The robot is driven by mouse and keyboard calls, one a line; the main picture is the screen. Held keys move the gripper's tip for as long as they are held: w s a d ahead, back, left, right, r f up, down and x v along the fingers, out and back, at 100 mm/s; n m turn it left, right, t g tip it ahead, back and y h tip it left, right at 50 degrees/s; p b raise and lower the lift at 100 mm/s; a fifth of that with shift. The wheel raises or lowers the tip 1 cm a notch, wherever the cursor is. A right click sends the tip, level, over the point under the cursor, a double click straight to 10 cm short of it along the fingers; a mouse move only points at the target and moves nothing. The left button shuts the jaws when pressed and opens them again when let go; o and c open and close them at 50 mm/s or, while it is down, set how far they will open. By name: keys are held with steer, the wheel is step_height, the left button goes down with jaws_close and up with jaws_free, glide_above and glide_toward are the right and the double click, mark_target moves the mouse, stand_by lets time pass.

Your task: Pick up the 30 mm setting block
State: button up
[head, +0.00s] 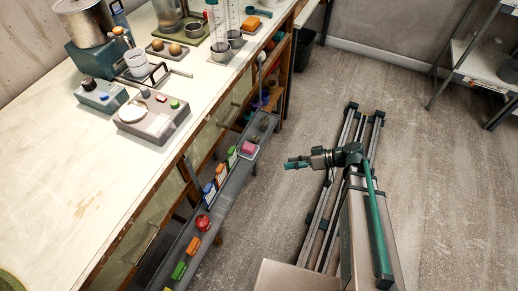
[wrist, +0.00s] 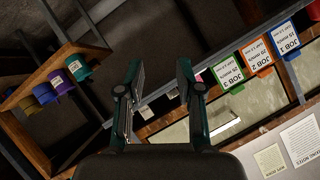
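My gripper (head: 298,163) is above the floor, to the right of the grey trough shelf (head: 238,181) along the bench front, and touches nothing. In the wrist view my gripper (wrist: 160,72) is open, with an empty gap between its fingers. I cannot tell which object is the 30 mm setting block; no such marking is readable. Coloured pieces lie in the trough: an orange block (head: 193,246), a green block (head: 179,270) and a pink block (head: 249,149). A bit of pink also shows beside the right finger in the wrist view (wrist: 200,77).
The trough also holds a red round object (head: 203,222) and dark small items (head: 264,124). Cards marked JOB 1 (wrist: 286,40), JOB 2 (wrist: 257,57) and JOB 3 (wrist: 228,73) stand along it. The bench (head: 60,190) bears a scale (head: 151,116).

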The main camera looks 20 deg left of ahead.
steer(key=w+a+r+n+y+b, duration=0.2)
steer(key=w+a+r+n+y, duration=0.15)
steer(key=r+n, duration=0.3)
glide_toward(257, 138)
steer(key=a, duration=0.3)
steer(key=shift+t, duration=0.4)
steer(key=shift+s+a+f+p, duration=0.15)
steer(key=shift+a+f+p, duration=0.15)
steer(key=shift+a, duration=0.6)
steer(key=shift+s+a+f+p, duration=0.15)
steer(key=shift+s+a+p, duration=0.1)
steer(key=shift+a, duration=0.65)
steer(key=shift+s+a+f+p, duration=0.1)
steer(key=shift+a+f+p, duration=0.2)
steer(key=shift+a, duration=0.6)
steer(key=shift+c, duration=0.2)
jaws_close()
